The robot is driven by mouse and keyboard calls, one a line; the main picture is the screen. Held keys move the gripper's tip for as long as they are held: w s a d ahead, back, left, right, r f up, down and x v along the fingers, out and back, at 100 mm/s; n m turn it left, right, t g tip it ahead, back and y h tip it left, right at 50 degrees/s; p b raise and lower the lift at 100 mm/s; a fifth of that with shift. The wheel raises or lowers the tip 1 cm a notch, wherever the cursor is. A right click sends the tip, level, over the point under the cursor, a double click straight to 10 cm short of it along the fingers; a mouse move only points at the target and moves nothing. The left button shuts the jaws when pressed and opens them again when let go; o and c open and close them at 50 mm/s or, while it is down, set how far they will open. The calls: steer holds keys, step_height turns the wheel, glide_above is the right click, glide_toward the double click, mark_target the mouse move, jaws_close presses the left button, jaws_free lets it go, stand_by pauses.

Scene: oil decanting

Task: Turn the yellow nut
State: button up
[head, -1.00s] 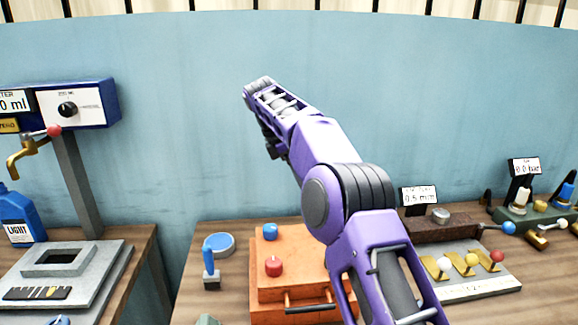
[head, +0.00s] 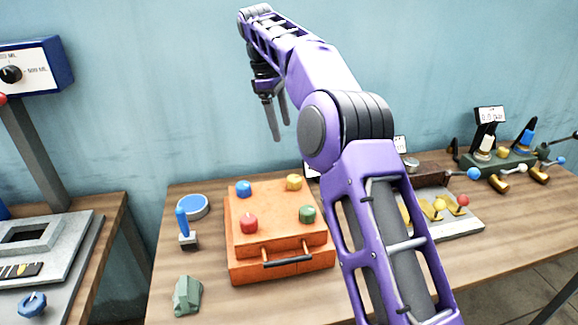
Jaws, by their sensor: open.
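The yellow nut (head: 293,182) sits at the back right corner on top of an orange box (head: 275,236). A blue nut (head: 243,188), a red nut (head: 249,223) and a green nut (head: 307,214) sit at the other corners. My gripper (head: 277,119) hangs in the air above and behind the box in the picture, fingers pointing down and parted. It is empty and clear of the yellow nut. My purple arm crosses the picture to the right of the box.
A blue-handled tool (head: 183,222), a round blue-topped tin (head: 194,207) and a green rock-like lump (head: 187,295) lie left of the box. A lever panel (head: 460,222) stands right, partly behind my arm. A green valve block (head: 497,160) is farther right.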

mark_target(294, 177)
steer(key=d+f+m, duration=0.1)
steer(key=f+m, duration=0.1)
steer(key=f, duration=0.3)
steer(key=d+f+m+y+b, duration=0.1)
steer(key=f+m, duration=0.1)
steer(key=f, duration=0.4)
steer(key=w+d+f+m+y, duration=0.1)
steer(key=f+m, duration=0.1)
steer(key=f, duration=0.3)
steer(key=shift+d+f+m, duration=0.25)
steer(key=shift+m, duration=0.15)
jaws_close()
steer(key=shift+r+m+p, duration=0.15)
steer(key=shift+m+p, duration=0.35)
steer(key=shift+m, duration=0.3)
steer(key=m, duration=0.3)
jaws_free()
